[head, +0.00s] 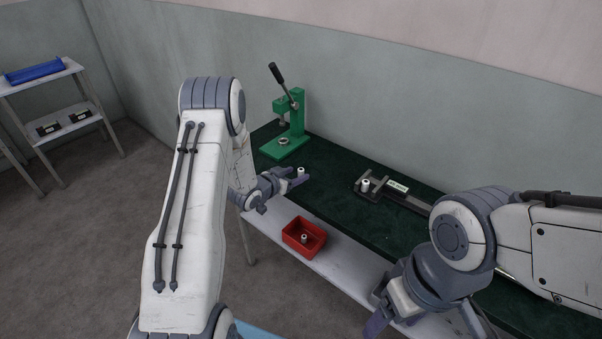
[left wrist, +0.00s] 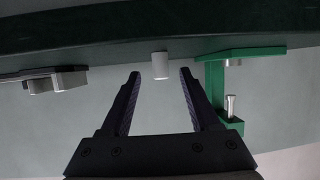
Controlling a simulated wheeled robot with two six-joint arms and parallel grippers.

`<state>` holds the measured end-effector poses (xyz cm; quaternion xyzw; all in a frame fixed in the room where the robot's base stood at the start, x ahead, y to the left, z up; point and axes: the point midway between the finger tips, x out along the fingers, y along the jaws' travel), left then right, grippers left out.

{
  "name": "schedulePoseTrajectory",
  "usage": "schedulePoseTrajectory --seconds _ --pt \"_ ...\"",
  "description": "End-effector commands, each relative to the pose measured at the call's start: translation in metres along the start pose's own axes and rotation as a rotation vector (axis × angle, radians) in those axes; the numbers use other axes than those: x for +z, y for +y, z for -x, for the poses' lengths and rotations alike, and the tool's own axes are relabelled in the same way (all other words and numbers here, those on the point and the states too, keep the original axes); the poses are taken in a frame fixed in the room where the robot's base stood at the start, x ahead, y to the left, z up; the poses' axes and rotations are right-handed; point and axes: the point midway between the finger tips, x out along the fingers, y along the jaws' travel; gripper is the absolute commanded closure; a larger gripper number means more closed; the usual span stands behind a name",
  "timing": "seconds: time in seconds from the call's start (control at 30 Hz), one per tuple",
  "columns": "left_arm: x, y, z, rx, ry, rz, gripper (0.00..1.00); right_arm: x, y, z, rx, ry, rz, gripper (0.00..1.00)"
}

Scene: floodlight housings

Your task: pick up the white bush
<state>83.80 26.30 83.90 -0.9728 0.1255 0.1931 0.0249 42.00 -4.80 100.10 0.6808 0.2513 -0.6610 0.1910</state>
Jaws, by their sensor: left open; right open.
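A small white bush (head: 300,170) stands on the dark green bench top, just beyond the tips of my left gripper (head: 296,178). In the left wrist view, which is upside down, the white bush (left wrist: 160,66) shows between the two fingertips (left wrist: 160,73), with a gap on each side. The left gripper is open and empty. I cannot tell how far the tips reach around the bush. Another white bush (head: 366,185) is at a dark measuring fixture, and one (head: 304,238) lies in a red bin. My right gripper (head: 424,324) is open at the lower right.
A green lever press (head: 288,122) stands at the bench's left end and shows in the left wrist view (left wrist: 222,90). The dark fixture (head: 395,193) lies farther right. The red bin (head: 290,237) is on the pale lower shelf. Shelving (head: 65,132) stands far left.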

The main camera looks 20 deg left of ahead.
Motion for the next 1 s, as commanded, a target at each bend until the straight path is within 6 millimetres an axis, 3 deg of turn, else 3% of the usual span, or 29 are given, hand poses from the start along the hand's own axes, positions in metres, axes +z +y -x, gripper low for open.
schedulePoseTrajectory --seconds 0.23,0.53,0.7,1.0 --pt "0.001 -0.001 -0.034 0.001 -0.001 0.000 0.38 0.000 -0.001 0.007 0.000 0.000 0.000 0.25" --pt "0.001 -0.001 -0.039 0.000 -0.001 0.000 0.38 0.000 -0.001 0.007 0.000 0.000 0.000 0.25" --pt "0.001 -0.001 -0.039 0.000 -0.001 0.000 1.00 0.000 -0.001 0.007 0.000 0.000 0.000 0.25" --pt "0.000 -0.002 -0.038 -0.001 0.000 0.000 1.00 0.000 -0.001 0.007 0.000 0.000 0.000 0.25"
